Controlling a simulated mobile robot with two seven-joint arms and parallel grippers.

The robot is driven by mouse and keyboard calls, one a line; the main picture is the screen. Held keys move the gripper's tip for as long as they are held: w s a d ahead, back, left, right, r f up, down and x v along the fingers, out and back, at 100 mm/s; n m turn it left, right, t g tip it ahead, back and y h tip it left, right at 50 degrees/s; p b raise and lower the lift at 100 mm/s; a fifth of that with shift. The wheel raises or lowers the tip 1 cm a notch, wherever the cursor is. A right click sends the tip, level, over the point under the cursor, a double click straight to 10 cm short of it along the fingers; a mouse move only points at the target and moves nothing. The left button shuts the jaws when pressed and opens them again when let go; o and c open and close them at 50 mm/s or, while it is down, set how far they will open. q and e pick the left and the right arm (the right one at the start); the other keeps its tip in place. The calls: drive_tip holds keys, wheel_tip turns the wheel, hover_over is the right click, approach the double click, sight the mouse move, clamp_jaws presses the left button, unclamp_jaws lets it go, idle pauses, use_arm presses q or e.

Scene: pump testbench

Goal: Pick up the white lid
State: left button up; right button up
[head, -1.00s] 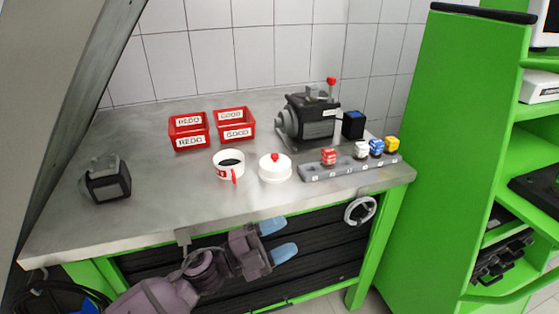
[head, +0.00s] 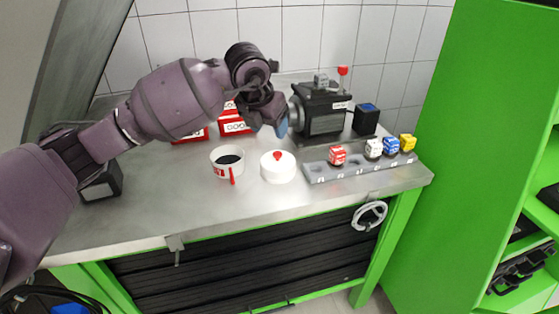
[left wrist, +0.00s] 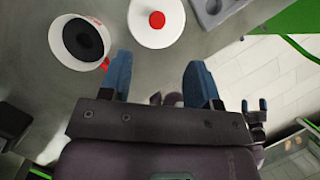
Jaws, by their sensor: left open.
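The white lid (head: 285,174) with a red knob lies on the grey workbench, right of a white mug. It also shows at the top of the left wrist view (left wrist: 143,35). My left gripper (head: 276,122) is raised above the bench, behind the lid in the head view. In the left wrist view its two blue fingers (left wrist: 161,80) are spread with nothing between them, and the lid lies beyond the fingertips. My right gripper (left wrist: 254,104) shows small at the right of the left wrist view, its blue tips apart and empty. It is not in the head view.
The mug (head: 227,170) with dark contents stands close left of the lid. A grey rack (head: 350,174) with coloured blocks is to its right. Red bins (head: 235,127) and a pump (head: 320,112) stand behind. The bench front is clear.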

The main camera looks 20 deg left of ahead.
sight(278, 153)
use_arm(q)
drive_tip(key=b+x, duration=0.1)
drive_tip(key=x, duration=0.9)
drive_tip(key=shift+w+a+f+b, duration=0.15)
drive_tip(key=shift+f+b, duration=0.15)
drive_tip(key=shift+b, duration=0.05)
drive_tip(key=shift+r, duration=0.1)
drive_tip(key=c, duration=0.9)
